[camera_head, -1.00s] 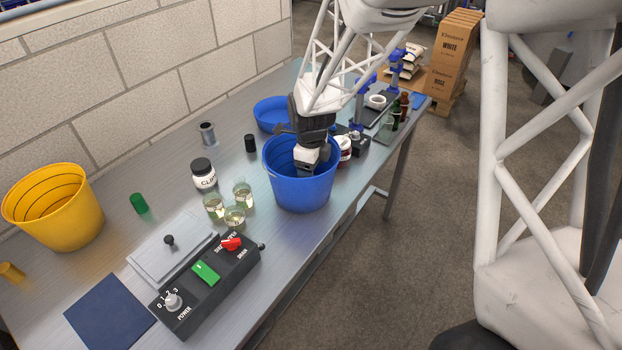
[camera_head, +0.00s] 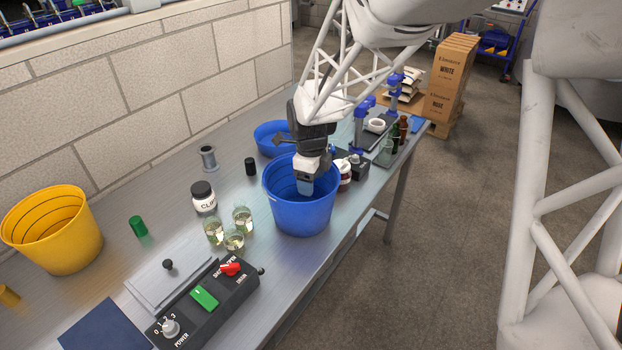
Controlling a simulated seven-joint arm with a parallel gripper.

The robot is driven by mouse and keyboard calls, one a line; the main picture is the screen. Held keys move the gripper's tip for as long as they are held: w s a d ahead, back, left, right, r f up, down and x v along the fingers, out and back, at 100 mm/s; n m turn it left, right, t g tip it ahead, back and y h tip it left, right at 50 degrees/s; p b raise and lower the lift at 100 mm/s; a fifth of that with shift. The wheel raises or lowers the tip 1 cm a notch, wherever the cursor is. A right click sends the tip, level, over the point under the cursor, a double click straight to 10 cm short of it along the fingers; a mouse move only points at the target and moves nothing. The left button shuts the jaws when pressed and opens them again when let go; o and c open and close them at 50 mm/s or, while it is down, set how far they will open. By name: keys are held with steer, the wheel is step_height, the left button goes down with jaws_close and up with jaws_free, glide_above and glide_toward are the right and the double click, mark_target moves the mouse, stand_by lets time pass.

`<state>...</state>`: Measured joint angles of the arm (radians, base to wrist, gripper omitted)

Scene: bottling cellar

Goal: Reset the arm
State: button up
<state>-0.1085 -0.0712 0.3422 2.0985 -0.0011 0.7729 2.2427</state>
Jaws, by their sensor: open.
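My gripper (camera_head: 306,186) points down into the mouth of the blue bucket (camera_head: 300,215) on the bench. Its fingertips are at about rim height, over the bucket's inside. The gripper is open, and I see nothing held between the fingers. The bucket's floor is hidden from this angle. My arm reaches in from the top of the picture, above the bench's far half.
The metal bench (camera_head: 120,270) carries a yellow bucket (camera_head: 52,230), a control box (camera_head: 210,300), several glasses of pale liquid, a black-lidded jar (camera_head: 203,197) and a blue basin (camera_head: 273,137). Bottles (camera_head: 399,135) and blue-topped stands are behind.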

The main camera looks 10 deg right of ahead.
steer(key=s+d+r+n+t, duration=0.35)
steer(key=s+r+n, duration=0.8)
steer(key=r, duration=0.45)
steer(key=s+d+r+n+t, duration=0.1)
steer(key=s+r+n, duration=0.4)
steer(key=s, duration=0.4)
steer(key=s+d+r+n+t, duration=0.15)
steer(key=s+r+n, duration=0.25)
steer(key=s+n, duration=0.5)
step_height(320, 180, down, 9)
steer(key=w+m+g, duration=0.1)
steer(key=g, duration=0.2)
steer(key=shift+d+f, duration=0.2)
steer(key=shift+d, duration=0.15)
